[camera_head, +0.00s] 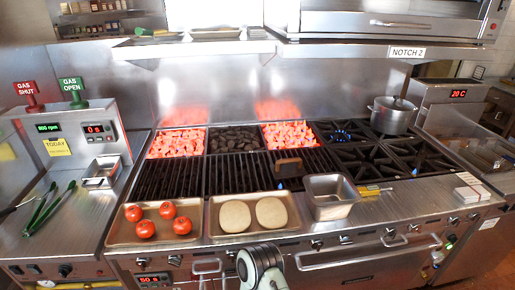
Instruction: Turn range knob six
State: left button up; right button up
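A row of range knobs runs along the front panel of the range. One knob (175,260) is at the left below the tomato tray, and others follow rightward, including a knob (317,244), a knob (390,232) and a knob (453,221). They are small, and I see no readable numbers, so I cannot tell which is number six. A white and black part of my own arm rises at the bottom centre, in front of the panel, and hides a piece of it. No gripper fingers show, and I cannot tell which arm this is.
Oven handles (370,256) project below the knobs. A tomato tray (111,238), a tray with two round flat pieces (213,228), a metal pan (332,205) and a yellow-handled tool (374,190) lie along the front ledge. A pot (392,117) stands at the back right.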

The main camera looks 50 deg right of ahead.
aim_at(346, 239)
jog(key=z, duration=2.4)
